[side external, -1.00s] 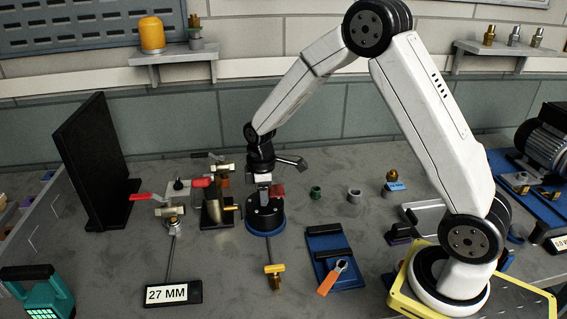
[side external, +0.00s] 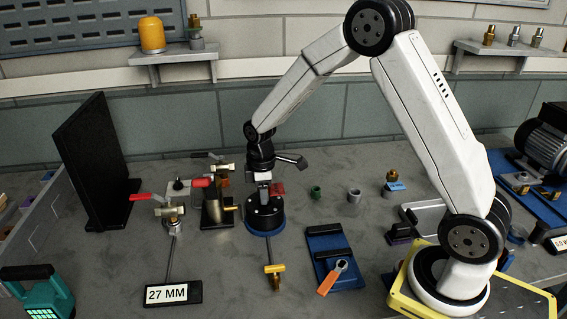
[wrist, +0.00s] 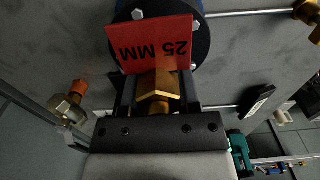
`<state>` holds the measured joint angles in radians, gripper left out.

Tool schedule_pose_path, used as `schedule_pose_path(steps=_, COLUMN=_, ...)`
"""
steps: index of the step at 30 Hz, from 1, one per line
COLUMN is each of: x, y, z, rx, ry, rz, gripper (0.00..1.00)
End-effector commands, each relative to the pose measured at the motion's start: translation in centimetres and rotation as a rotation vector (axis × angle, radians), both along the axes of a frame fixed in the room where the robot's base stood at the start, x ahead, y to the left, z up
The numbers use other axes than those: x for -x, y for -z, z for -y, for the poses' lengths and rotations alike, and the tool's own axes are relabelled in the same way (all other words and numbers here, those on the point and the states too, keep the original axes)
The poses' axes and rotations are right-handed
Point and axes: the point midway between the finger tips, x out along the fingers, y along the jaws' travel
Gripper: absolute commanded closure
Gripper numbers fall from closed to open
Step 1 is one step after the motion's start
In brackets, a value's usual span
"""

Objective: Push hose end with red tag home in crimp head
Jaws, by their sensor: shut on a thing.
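My gripper (side external: 265,190) points down over the black, round crimp head (side external: 265,214) with a blue base. In the wrist view, my gripper (wrist: 157,88) is shut on the brass hose end (wrist: 160,84). The red tag (wrist: 152,43), printed 25 MM, hangs beside the hose end and covers much of the crimp head (wrist: 201,42). In the side view, the red tag (side external: 278,188) shows just right of my fingers. The hose end's tip is hidden, so I cannot tell how deep it sits.
A brass fitting (side external: 274,272) lies in front. A black upright panel (side external: 100,160) stands far left.

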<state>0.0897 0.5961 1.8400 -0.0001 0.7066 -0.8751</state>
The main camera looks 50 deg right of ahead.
Motion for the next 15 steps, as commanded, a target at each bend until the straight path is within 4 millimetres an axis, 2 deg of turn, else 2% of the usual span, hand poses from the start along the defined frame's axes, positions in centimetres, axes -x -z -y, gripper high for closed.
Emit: schedule_pose_path(steps=15, x=0.0, y=-1.5, z=0.0, rx=0.0, ry=0.0, rz=0.001, gripper=1.0)
